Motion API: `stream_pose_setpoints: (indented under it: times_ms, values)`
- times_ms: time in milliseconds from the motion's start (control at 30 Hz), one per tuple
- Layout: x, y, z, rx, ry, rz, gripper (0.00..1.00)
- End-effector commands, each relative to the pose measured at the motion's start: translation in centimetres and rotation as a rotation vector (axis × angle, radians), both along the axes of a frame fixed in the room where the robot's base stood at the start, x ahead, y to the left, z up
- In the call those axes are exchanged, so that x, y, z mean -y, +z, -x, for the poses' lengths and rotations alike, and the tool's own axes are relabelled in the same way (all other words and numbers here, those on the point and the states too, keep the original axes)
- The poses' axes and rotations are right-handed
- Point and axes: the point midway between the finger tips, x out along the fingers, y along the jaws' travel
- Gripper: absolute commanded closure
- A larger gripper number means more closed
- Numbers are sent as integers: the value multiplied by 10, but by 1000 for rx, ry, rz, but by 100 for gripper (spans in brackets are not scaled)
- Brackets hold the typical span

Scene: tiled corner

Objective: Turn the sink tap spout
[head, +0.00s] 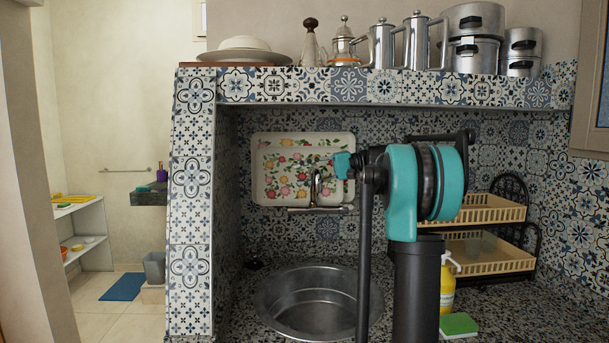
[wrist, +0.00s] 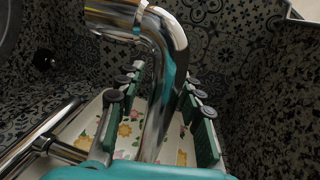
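The chrome tap (head: 314,187) is fixed to the tiled wall above the round metal sink (head: 268,304). Its curved spout (wrist: 160,115) fills the middle of the wrist view, bending toward the top left. My gripper (wrist: 163,76) has its two green-padded fingers on either side of the spout pipe. The fingers are apart, with a gap visible on the left; the right finger looks close to the pipe, and contact is unclear. In the head view my gripper (head: 343,165) is a small teal shape just right of the spout top, mostly hidden by my arm.
A floral tray (head: 270,150) leans on the wall behind the tap. A dish rack (head: 490,210), yellow bottle (head: 447,287) and green sponge (head: 458,324) are at right. A tiled shelf (head: 350,87) with pots runs above; a tiled side wall (head: 191,210) stands left.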

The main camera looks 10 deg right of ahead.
Motion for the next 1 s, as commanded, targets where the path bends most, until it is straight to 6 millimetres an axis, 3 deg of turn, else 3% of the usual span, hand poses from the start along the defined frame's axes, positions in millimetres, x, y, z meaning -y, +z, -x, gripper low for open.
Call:
stream_pose_setpoints:
  times_ms: [267, 700, 1000]
  values:
    - [7, 1, 0, 0, 0, 0, 64]
    - [87, 17, 7, 0, -3, 0, 64]
    - [116, 23, 11, 0, 0, 0, 64]
